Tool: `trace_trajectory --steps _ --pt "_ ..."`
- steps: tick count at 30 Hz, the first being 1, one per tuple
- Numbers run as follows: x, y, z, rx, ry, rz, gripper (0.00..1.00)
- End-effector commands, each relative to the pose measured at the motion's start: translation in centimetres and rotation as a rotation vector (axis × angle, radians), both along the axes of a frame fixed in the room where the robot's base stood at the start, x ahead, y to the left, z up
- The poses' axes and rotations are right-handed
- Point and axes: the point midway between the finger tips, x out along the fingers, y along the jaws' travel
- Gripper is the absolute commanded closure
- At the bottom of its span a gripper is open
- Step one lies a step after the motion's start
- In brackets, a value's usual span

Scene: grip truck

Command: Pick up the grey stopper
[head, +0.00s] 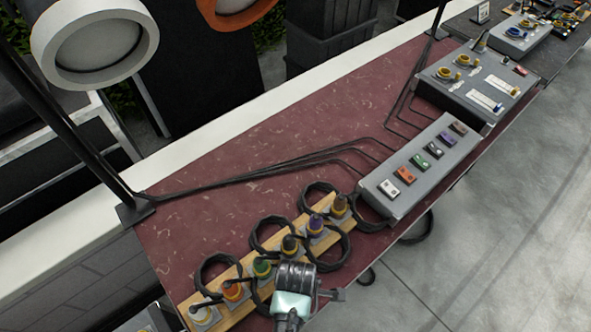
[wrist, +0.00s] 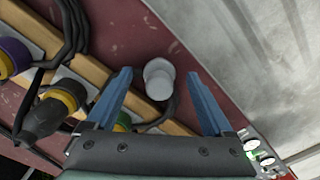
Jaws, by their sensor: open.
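The grey stopper (wrist: 158,86) is a small pale grey cylinder with a rounded top. In the wrist view it shows between the two blue fingers of my gripper (wrist: 160,73), near the level of their tips. The fingers are spread, with a visible gap on each side of the stopper. In the head view my arm's end (head: 296,277) hangs over the near edge of the red table, and I cannot make out the stopper there.
A wooden board (head: 246,267) with several coloured connectors and black cable loops lies beside my gripper. A grey switch box (head: 408,203) stands to the right, with another grey panel (head: 459,88) beyond it. The red tabletop (head: 270,140) is mostly clear behind the board.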

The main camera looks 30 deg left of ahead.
Motion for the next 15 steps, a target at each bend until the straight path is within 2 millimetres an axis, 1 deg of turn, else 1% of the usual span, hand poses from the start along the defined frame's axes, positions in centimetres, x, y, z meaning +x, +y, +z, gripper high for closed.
trace_trajectory --steps 3,9,11,15 --pt "0.02 0.02 -0.51 0.0 -0.001 0.0 0.14" --pt "0.04 0.01 -0.55 0.001 -0.002 0.0 0.14" --pt "0.04 0.01 -0.55 0.001 -0.002 0.0 0.23" --pt "0.04 0.01 -0.53 0.001 -0.002 0.0 0.48"
